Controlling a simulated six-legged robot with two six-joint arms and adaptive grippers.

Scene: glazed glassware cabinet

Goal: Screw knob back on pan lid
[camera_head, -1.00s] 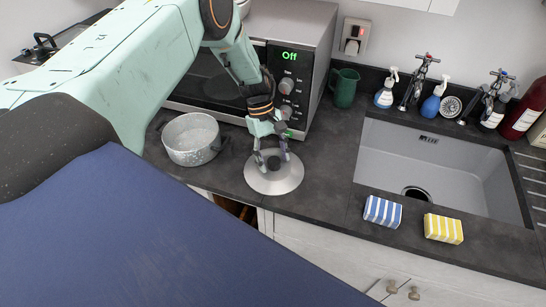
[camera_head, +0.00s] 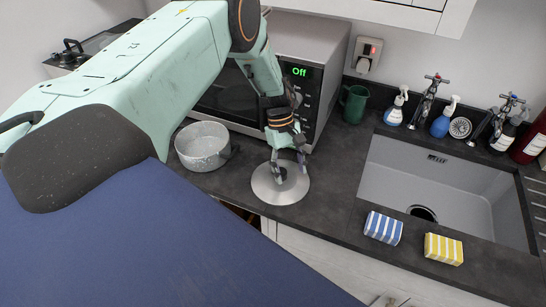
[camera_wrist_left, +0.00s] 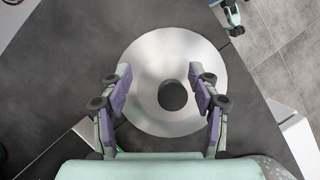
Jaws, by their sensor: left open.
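The pan lid (camera_head: 263,193) is a round steel disc lying flat on the dark worktop. The knob (camera_wrist_left: 172,95) is a dark round piece near the lid's middle; whether it is screwed in cannot be seen. My left gripper (camera_head: 289,171) is over the lid, pointing down. It is open in the left wrist view (camera_wrist_left: 160,93), one finger on each side of the knob, with gaps on both sides. In the head view the fingers partly hide the knob. The speckled grey pan (camera_head: 203,158) stands left of the lid.
A microwave (camera_head: 300,100) stands behind the lid, with a green jug (camera_head: 354,104) beside it. A sink (camera_head: 440,185) lies to the right. Blue-striped (camera_head: 383,228) and yellow-striped (camera_head: 443,248) sponges lie at its front edge. The worktop's front edge is close to the lid.

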